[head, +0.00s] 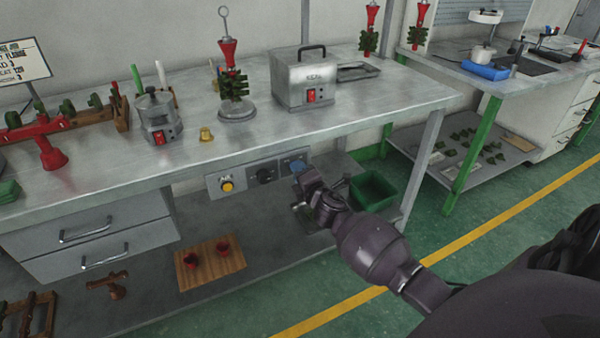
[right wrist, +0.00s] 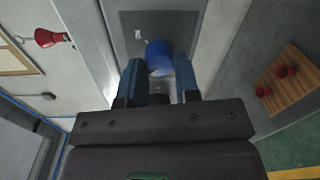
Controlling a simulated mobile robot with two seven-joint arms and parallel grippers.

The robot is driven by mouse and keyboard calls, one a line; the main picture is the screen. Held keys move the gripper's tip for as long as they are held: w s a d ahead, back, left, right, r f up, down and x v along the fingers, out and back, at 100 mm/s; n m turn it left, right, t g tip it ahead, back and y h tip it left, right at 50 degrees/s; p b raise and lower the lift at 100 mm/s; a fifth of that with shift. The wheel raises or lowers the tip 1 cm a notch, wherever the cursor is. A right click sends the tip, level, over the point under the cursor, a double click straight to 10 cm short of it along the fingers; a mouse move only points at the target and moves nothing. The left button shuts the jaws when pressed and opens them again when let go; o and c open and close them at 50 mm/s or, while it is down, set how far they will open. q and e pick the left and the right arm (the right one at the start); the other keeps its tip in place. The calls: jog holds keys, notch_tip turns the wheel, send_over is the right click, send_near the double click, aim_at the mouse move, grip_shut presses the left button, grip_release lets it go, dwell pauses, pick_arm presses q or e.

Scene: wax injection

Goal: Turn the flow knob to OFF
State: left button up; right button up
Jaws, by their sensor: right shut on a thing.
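A grey control panel (head: 245,180) is set under the front edge of the metal bench. It carries a yellow button (head: 227,185), a black knob (head: 265,175) and, at its right end, a blue knob (head: 298,166). My right gripper (head: 302,174) is at the blue knob, reaching in from the lower right. In the right wrist view the blue knob (right wrist: 158,56) sits between the two fingers of my right gripper (right wrist: 158,74), which are shut on it. The panel's lettering is too small to read, so the knob's setting is unclear. My left gripper is not in view.
On the bench top (head: 390,98) stand a metal box (head: 302,85) with a red switch and a round pot (head: 158,115). Below are a lower shelf (head: 150,300) with a wooden board (head: 190,275) and a green bin (head: 373,190). Drawers (head: 90,250) are left of the panel.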

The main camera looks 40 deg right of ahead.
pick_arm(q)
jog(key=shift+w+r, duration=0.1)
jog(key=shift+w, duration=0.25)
pick_arm(e)
jog(key=o, duration=0.9)
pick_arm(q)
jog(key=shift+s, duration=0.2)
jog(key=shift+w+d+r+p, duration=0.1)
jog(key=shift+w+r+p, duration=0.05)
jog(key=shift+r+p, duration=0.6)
pick_arm(e)
jog(key=shift+v, duration=5.4)
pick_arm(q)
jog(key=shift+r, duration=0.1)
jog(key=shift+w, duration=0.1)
pick_arm(e)
jog(key=shift+d, duration=0.1)
